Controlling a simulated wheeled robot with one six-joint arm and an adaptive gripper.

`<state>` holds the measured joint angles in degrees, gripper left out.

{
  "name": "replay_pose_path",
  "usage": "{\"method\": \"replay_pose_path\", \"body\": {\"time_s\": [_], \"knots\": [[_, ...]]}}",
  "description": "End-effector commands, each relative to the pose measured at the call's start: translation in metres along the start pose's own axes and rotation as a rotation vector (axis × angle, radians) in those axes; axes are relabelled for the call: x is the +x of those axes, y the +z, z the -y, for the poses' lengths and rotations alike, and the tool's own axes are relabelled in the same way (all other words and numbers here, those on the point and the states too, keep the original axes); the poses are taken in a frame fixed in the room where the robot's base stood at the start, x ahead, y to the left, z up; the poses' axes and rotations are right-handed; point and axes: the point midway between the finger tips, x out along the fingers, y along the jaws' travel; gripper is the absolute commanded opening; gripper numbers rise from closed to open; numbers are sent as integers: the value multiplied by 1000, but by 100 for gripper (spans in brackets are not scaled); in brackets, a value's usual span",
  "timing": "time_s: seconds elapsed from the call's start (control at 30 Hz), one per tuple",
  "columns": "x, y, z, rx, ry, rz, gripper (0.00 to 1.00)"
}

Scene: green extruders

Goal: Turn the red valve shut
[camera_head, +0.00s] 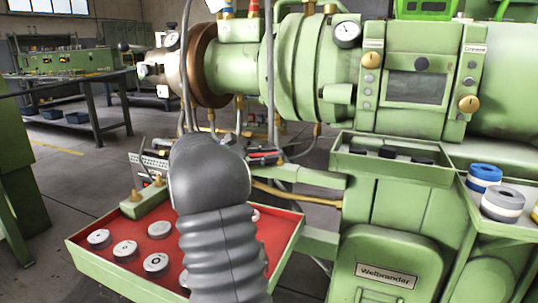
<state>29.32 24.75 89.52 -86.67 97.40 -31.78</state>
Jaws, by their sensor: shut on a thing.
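My grey arm with its ribbed sleeve rises in the middle of the head view, and its rounded wrist covers most of my gripper (232,145). Small dark gripper parts show past the wrist's top and right edge. A small red piece (264,154), which looks like part of the red valve, shows just right of the wrist, close against these parts. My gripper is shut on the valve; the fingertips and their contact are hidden. The valve's turn angle cannot be told.
A green tray with a red floor (125,268) holds several round grey pieces around my arm. The green extruder (300,60) stands behind, with upright pipes close to my wrist. A green shelf (390,170) and tape rolls (503,203) are at right. Floor is open at left.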

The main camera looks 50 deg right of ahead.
Motion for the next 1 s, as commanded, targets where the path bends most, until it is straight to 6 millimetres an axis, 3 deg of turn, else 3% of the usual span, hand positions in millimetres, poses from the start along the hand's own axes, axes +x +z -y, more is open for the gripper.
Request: {"method": "replay_pose_path", "body": {"time_s": [0.07, 0.1, 0.2, 0.63, 1.0], "knots": [[0, 0, 0, 0, -1, 0, 0], [0, 0, 0, 0, -1, 0, 19], [0, 0, 0, 0, 0, 0, 42], [-8, 0, 0, 0, 1, -1, 42], [-76, -1, 0, 0, 2, -2, 42]]}}
